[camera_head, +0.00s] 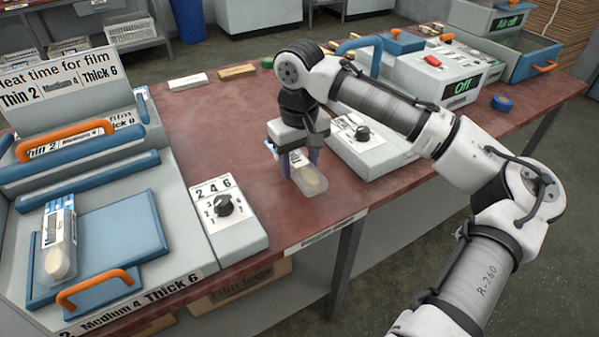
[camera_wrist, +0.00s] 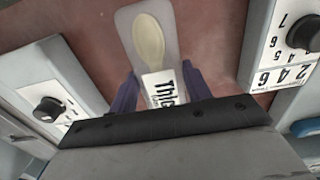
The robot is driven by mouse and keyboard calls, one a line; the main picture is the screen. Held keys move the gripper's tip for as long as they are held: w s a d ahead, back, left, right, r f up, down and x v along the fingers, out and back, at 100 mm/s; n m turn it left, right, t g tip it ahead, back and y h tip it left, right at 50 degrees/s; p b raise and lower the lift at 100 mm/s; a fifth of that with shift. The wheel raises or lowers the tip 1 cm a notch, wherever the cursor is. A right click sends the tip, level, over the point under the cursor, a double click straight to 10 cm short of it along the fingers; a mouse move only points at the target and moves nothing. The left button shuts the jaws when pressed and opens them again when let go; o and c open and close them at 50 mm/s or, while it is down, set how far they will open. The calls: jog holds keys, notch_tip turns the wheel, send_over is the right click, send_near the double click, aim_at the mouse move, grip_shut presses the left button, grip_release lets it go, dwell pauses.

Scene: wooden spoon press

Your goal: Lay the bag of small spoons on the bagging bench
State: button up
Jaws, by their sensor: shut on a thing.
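My gripper (camera_head: 300,165) points down over the red-brown bench (camera_head: 250,120), between two grey dial boxes. It is shut on a clear bag (camera_head: 310,183) with a pale wooden spoon in it. In the wrist view, the bag (camera_wrist: 149,42) sticks out past my purple fingers (camera_wrist: 160,88). The spoon's bowl is at the far end, and a white label partly reading "Thic" shows between the fingers. The bag is over or on bare bench top; I cannot tell if it touches. Another clear bag with a spoon (camera_head: 58,250) lies on the left press.
A dial box (camera_head: 230,215) stands left of my gripper and another (camera_head: 362,145) right of it. The press (camera_head: 100,250) with orange handles fills the left. A machine reading "Off" (camera_head: 440,75) stands at the back right. Bare bench lies behind and in front of my gripper.

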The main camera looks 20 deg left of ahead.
aim_at(300, 162)
jog(key=shift+f, duration=1.8)
jog(key=shift+f, duration=0.15)
jog(key=o, duration=0.9)
jog(key=shift+o, duration=0.2)
notch_tip(300, 162, up, 12)
jog(key=shift+r, duration=0.15)
